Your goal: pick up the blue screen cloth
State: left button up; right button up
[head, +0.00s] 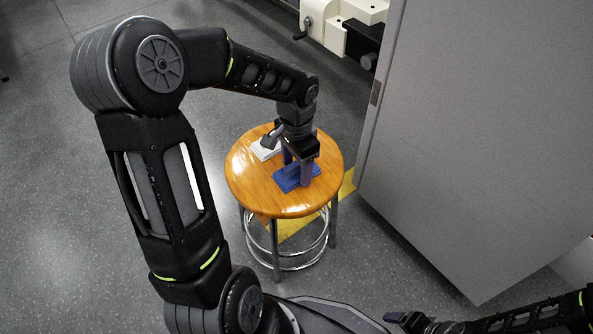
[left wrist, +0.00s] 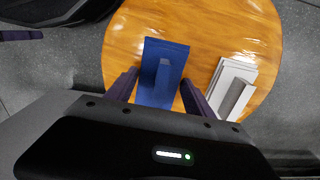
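The blue screen cloth (head: 289,183) lies on the round wooden stool top (head: 246,188). In the left wrist view the cloth (left wrist: 175,53) is a flat blue stack with a raised upright ridge in its middle. My left gripper (head: 297,173) points down over it. In the left wrist view its fingers (left wrist: 158,78) are apart, one on each side of the ridge, with a gap visible on both sides. My right gripper (head: 408,319) is at the lower right of the head view, far from the stool; its finger gap cannot be made out.
A white folded stack (left wrist: 222,75) with a grey raised piece lies beside the blue cloth; it also shows in the head view (head: 262,152). A large grey panel (head: 470,130) stands close right of the stool. A cream machine (head: 325,22) is behind. Floor left is clear.

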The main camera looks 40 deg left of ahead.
aim_at(296, 163)
pick_arm(q)
jog(key=c, duration=0.9)
jog(key=shift+r, duration=0.1)
notch_tip(296, 163, up, 9)
jog(key=p, duration=0.3)
jog(key=shift+p, duration=0.4)
jog(key=shift+r, duration=0.4)
